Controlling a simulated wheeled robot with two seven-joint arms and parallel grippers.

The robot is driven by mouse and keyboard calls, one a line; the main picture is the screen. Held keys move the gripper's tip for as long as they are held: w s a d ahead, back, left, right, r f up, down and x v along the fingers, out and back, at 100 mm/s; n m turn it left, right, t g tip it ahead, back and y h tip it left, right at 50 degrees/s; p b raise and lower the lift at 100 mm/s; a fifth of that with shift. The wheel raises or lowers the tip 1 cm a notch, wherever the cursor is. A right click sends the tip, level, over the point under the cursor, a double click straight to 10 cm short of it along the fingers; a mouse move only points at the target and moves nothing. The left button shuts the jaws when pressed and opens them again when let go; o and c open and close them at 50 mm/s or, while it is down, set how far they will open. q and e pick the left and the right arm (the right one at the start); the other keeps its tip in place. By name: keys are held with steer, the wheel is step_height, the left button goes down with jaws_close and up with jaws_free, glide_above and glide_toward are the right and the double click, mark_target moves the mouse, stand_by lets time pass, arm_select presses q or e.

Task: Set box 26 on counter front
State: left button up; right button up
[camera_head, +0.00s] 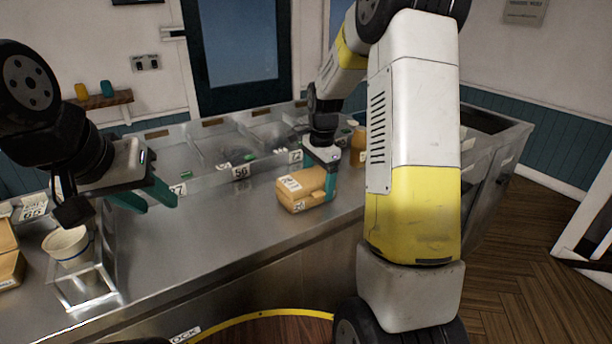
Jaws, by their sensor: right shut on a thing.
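A tan box (300,191) with white labels is at the front part of the steel counter (225,233), near the middle of the view. The number on its labels is too small to read surely. My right gripper (329,188) points down at the box's right end and is shut on it. I cannot tell whether the box touches the counter or hangs just above it. My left gripper (156,204) is over the left part of the counter, with its teal fingers apart and nothing between them.
A white cup (67,246) sits in a wire stand (86,286) at the left. Another tan box (8,262) is at the left edge. Numbered shallow bays (205,150) line the counter's back. Bare counter lies between the cup and the held box.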

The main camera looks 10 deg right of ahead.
steer(key=shift+f, duration=0.25)
steer(key=o, duration=1.6)
steer(key=shift+c, duration=0.2)
steer(key=r, duration=0.7)
steer(key=s+r, duration=0.1)
steer(key=r, duration=0.3)
steer(key=shift+d+r, duration=0.15)
steer(key=shift+r, duration=0.2)
steer(key=s+a+r+n+t+y, duration=0.1)
steer(key=s+a+r+n+t, duration=0.1)
steer(key=s+n, duration=0.5)
steer(key=s+a+r+n+t+y, duration=0.1)
steer(key=s+a+r+n+t, duration=0.2)
steer(key=s, duration=1.4)
steer(key=r+n, duration=0.1)
steer(key=n, duration=0.3)
steer(key=shift+s+a+r+n, duration=0.15)
steer(key=shift+s+a+n, duration=0.05)
steer(key=shift+a+n, duration=0.1)
